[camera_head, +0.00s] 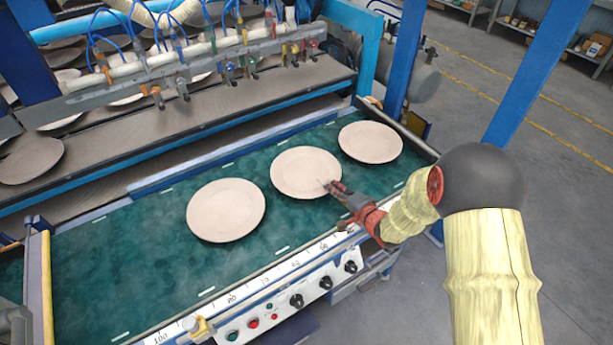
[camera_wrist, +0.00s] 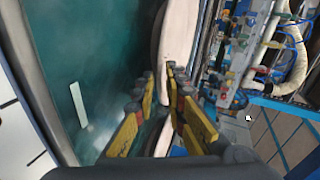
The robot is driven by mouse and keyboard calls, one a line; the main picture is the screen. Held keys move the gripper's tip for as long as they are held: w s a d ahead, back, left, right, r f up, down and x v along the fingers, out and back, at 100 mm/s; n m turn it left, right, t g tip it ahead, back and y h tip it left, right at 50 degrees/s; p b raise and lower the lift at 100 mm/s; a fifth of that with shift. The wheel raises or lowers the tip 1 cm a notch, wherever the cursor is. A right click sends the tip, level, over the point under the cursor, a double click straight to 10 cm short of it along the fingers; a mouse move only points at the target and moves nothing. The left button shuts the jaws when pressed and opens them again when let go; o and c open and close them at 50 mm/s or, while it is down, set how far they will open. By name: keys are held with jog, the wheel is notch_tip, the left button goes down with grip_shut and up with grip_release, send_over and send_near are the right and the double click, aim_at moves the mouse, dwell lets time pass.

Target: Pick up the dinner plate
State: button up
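Three pale round plates lie on the green belt in the head view: a left plate (camera_head: 226,210), a middle plate (camera_head: 300,171) and a right plate (camera_head: 370,142). My gripper (camera_head: 331,188) is at the near right rim of the middle plate. In the wrist view, my gripper's yellow and dark fingers (camera_wrist: 160,85) stand apart, one on each side of a plate's rim. This plate (camera_wrist: 180,30) shows nearly edge-on, and its lower part is partly hidden by the fingers. I cannot tell whether the fingertips touch it.
The green belt (camera_head: 110,265) has bare room left of the plates. A control panel (camera_head: 290,300) with knobs runs along its near edge. Behind the belt is a rack with hoses and nozzles (camera_head: 200,60). Blue posts (camera_head: 405,60) stand at the right.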

jog(key=x, duration=0.3)
jog(key=shift+f+b, duration=0.1)
jog(key=shift+b, duration=0.3)
grip_shut()
dwell(0.4)
